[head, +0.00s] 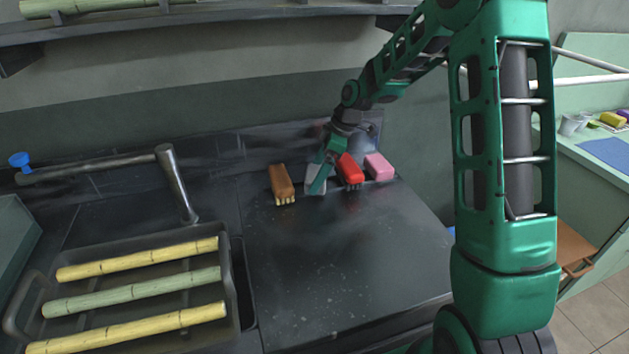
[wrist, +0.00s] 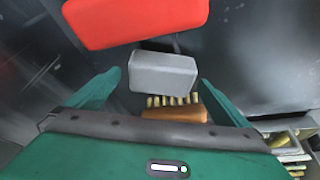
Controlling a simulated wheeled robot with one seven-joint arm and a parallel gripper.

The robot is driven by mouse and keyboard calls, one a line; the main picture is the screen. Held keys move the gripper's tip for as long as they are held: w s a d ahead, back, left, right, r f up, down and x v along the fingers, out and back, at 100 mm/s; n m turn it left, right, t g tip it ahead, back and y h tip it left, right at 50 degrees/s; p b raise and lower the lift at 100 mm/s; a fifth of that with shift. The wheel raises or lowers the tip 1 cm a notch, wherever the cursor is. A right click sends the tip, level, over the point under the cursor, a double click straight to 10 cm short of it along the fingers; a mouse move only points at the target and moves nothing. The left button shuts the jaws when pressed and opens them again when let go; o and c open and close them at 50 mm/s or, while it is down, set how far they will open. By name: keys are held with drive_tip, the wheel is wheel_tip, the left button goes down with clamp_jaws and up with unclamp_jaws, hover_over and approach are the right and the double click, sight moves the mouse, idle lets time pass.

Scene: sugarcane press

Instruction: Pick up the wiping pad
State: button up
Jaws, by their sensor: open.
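A plain grey block (head: 310,175), which looks like the wiping pad, sits on the dark counter near the back wall, partly hidden by my gripper (head: 318,184). In the wrist view the grey block (wrist: 162,74) shows between and just beyond the fingertips of my gripper (wrist: 160,80). The jaws are open, with a gap visible on each side of the block. A pink block (head: 379,166), also without visible bristles, lies farther right.
A red brush (head: 350,168) stands close to the right of the grey block, and a brown brush (head: 281,180) to its left. A tray (head: 236,290) of cane stalks lies at the front left, below a metal lever (head: 176,185). The counter's front right is clear.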

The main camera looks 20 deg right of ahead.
drive_tip(key=shift+x, duration=0.9)
drive_tip(key=c, duration=1.2)
drive_tip(key=shift+r, duration=0.15)
drive_tip(key=shift+r, duration=0.65)
wheel_tip(320, 180, up, 3)
drive_tip(key=shift+f, duration=0.2)
drive_tip(key=s+a+r, duration=0.2)
drive_tip(key=a, duration=0.1)
drive_tip(key=s+a+r, duration=0.2)
drive_tip(key=a, duration=0.1)
drive_tip(key=s+a+r, duration=0.2)
drive_tip(key=a+r, duration=0.1)
drive_tip(key=a, duration=0.1)
drive_tip(key=shift+o, duration=0.9)
